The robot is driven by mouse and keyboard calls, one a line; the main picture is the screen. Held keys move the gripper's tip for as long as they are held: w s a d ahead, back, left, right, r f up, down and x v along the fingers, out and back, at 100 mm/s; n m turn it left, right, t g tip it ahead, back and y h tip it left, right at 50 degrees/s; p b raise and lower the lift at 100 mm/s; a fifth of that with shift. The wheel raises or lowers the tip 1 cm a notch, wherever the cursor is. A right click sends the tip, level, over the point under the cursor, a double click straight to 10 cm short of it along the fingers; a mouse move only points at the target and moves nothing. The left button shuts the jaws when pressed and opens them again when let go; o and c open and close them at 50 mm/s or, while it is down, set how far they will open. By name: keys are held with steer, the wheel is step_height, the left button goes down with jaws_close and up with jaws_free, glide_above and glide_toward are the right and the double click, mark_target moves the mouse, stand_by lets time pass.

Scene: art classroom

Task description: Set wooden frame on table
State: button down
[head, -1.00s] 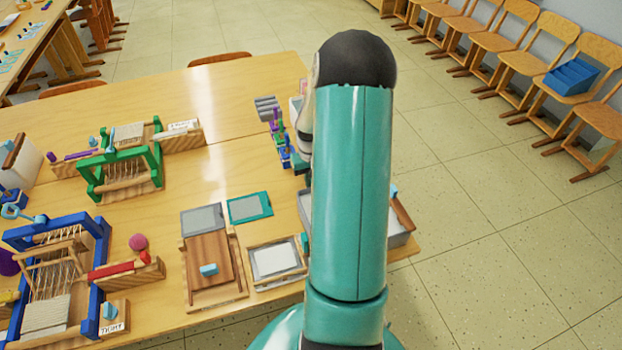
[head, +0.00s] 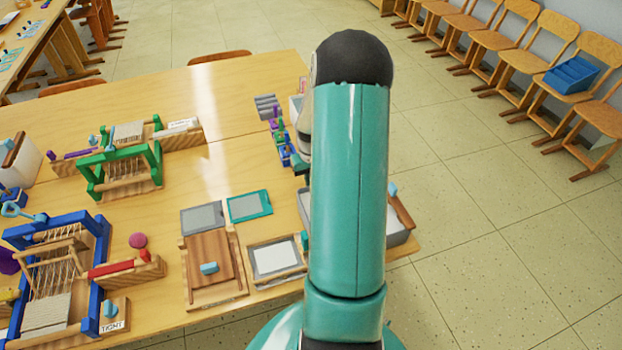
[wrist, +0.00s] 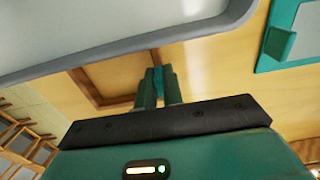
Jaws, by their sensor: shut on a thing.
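In the wrist view my gripper (wrist: 157,82) is shut, with its two teal fingers close together on a brown wooden frame (wrist: 86,89) and a teal bit between them. I see only part of this frame, against the pale tabletop; the rest is cut off by the grey edge nearer the camera. In the head view my own arm hides the gripper and the held frame. The table (head: 235,100) is pale wood. Another wood-rimmed frame with a pale panel (head: 275,261) lies flat near its front edge.
Blue (head: 101,262) and green (head: 157,160) looms stand farther left.

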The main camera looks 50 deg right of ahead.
steer(key=c, duration=1.5)
jaws_free()
steer(key=shift+o, duration=0.2)
steer(key=shift+r, duration=0.1)
step_height(320, 180, up, 14)
steer(key=shift+a, duration=0.1)
